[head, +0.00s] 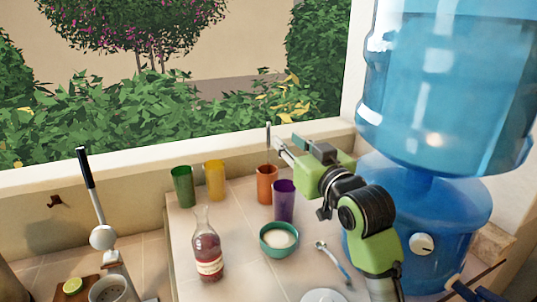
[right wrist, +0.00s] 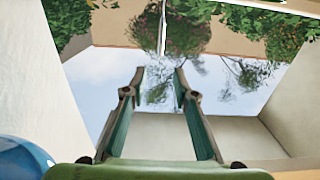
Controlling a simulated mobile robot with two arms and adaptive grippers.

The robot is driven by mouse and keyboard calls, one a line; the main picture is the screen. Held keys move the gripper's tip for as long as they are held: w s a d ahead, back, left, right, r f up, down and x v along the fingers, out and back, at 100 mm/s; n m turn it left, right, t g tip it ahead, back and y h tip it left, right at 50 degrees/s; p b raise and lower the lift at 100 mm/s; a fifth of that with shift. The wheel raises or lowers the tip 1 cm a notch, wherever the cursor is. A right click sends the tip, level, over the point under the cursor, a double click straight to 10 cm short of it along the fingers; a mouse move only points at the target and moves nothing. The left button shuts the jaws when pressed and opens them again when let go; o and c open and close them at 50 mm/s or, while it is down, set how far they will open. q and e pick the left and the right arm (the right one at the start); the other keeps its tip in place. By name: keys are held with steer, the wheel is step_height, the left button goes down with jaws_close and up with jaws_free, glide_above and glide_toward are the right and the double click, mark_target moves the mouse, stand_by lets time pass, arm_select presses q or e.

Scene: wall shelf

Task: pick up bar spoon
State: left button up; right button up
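A thin upright rod, seemingly the bar spoon (head: 268,143), stands in the orange cup (head: 266,188) on the tiled counter; its lower end is hidden in the cup. My right gripper (head: 282,148) is open and empty, just right of the rod's upper part and above the cup. In the right wrist view, the open fingers (right wrist: 160,75) point ahead. The thin rod (right wrist: 162,30) shows beyond the fingertips, about midway between them, and does not appear to be touched. My left gripper is not in view.
A purple cup (head: 284,202), yellow cup (head: 214,182) and green cup (head: 183,188) stand nearby. A bottle (head: 207,255), a bowl (head: 279,252) and a small spoon-like utensil (head: 335,265) are in front. A large blue water dispenser (head: 420,210) stands right of my arm.

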mark_target(269, 125)
steer(key=p+x, duration=0.1)
steer(key=x, duration=0.6)
steer(key=shift+p, duration=0.3)
steer(key=shift+a, duration=0.1)
steer(key=shift+w+r, duration=0.15)
steer(key=shift+w, duration=0.05)
steer(key=p+x, duration=0.2)
steer(key=x, duration=0.2)
steer(key=shift+w+a+p, duration=0.2)
steer(key=shift+w+p, duration=0.1)
steer(key=shift+w, duration=0.05)
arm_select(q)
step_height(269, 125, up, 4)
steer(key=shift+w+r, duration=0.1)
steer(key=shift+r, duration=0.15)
arm_select(e)
jaws_close()
